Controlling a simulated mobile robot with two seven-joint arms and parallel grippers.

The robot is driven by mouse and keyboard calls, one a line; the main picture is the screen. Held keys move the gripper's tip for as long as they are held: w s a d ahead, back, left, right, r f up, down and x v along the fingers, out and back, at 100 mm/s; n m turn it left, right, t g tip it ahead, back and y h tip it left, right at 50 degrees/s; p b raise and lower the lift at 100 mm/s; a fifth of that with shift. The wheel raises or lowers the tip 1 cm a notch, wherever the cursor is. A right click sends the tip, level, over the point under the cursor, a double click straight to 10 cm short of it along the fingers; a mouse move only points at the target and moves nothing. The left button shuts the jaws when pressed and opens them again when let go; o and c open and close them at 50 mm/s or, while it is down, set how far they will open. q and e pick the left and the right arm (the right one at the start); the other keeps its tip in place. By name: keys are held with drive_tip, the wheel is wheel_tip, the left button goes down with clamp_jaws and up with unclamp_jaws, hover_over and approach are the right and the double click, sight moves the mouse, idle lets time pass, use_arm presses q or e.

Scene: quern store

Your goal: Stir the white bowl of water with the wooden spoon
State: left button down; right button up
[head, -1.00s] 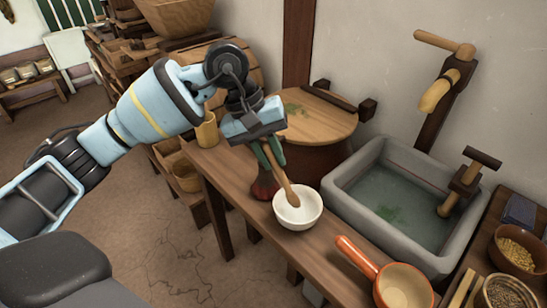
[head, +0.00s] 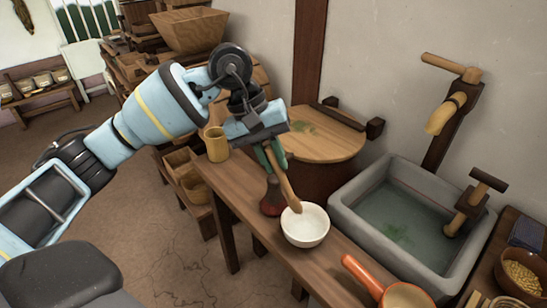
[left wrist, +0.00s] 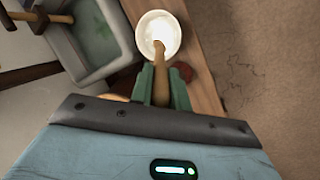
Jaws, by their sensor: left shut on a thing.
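The white bowl (head: 305,228) stands on the narrow wooden bench, in front of the grey stone sink. My left gripper (head: 272,155) is above and behind it, shut on the handle of the wooden spoon (head: 288,192). The spoon slants down, and its head is at the bowl's back rim or just inside it; I cannot tell whether it touches water. In the left wrist view the green fingers (left wrist: 162,88) hold the spoon (left wrist: 160,57), whose head overlaps the lower part of the bowl (left wrist: 158,18). My right gripper is not in view.
A dark red vessel (head: 273,198) stands close to the bowl's left, beneath the gripper. A wooden mug (head: 216,144) is farther back. An orange-handled pan (head: 362,272) lies at the front right. The sink (head: 350,212) and lidded barrel (head: 325,140) border the bench.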

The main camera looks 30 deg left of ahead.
use_arm(q)
drive_tip(key=shift+r, duration=0.1)
idle(0.5)
drive_tip(key=shift+r+p, duration=1.4)
drive_tip(key=shift+r, duration=1.1)
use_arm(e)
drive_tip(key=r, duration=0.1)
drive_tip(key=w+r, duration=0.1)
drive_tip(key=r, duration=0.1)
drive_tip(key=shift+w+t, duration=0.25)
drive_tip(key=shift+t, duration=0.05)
use_arm(q)
drive_tip(key=shift+f, duration=0.1)
